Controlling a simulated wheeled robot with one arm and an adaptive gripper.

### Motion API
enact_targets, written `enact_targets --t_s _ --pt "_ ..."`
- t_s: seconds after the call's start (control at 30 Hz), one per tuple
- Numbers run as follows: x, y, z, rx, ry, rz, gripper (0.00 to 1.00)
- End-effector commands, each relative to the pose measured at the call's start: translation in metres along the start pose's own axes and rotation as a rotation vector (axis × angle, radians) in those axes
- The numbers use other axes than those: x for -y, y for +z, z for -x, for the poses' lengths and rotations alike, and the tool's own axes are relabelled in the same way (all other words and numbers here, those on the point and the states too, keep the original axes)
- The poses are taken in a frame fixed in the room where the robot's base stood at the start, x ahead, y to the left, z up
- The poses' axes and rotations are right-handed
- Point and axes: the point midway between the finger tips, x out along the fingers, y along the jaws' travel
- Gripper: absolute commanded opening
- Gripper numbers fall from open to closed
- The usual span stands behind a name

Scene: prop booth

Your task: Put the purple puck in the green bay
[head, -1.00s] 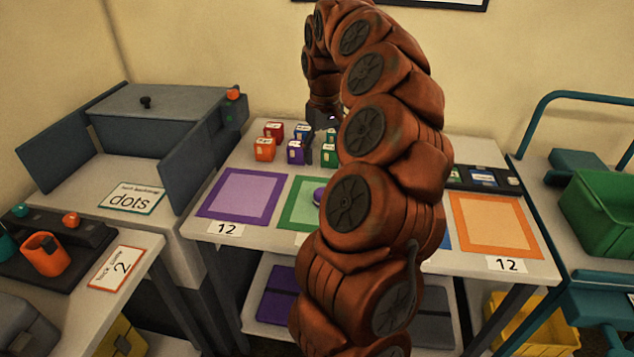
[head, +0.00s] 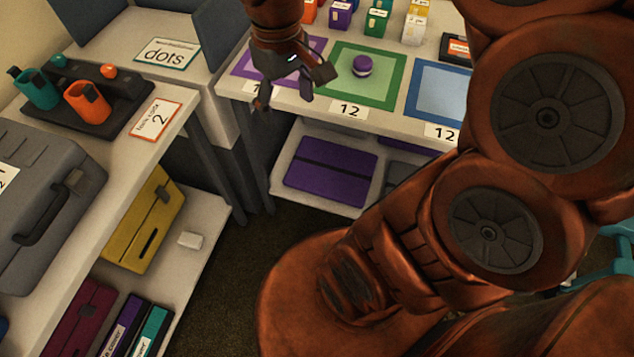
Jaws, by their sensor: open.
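The purple puck (head: 362,65) has a pale band and rests inside the green bay (head: 386,98), near its middle. The bay is a green-framed square on the table, with a "12" label at its front edge. My gripper (head: 285,98) is open and empty, fingers pointing down. It is left of the puck and apart from it, in front of the purple bay (head: 248,65) and partly hiding that bay and its label.
A blue bay (head: 436,92) lies right of the green one. Several small colored boxes (head: 377,22) stand behind the bays. At left are a dark rack (head: 125,108) with teal and orange holders and a grey case (head: 40,200). A purple case (head: 330,172) lies on the shelf below.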

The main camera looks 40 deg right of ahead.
Motion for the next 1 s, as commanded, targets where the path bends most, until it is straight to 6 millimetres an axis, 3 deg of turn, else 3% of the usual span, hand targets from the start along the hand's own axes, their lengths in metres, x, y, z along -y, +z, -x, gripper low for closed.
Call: enact_targets --t_s 0.2,0.4,0.57,0.9,1.0 --pt "0.042 0.072 -0.039 0.063 0.009 -0.040 0.76" --pt "0.052 0.114 -0.065 0.097 0.008 -0.101 0.76" --pt "0.055 0.124 -0.072 0.104 0.005 -0.121 0.76" --pt "0.055 0.124 -0.072 0.104 0.005 -0.121 0.76" --pt "0.055 0.125 -0.061 0.104 0.005 -0.121 0.76"
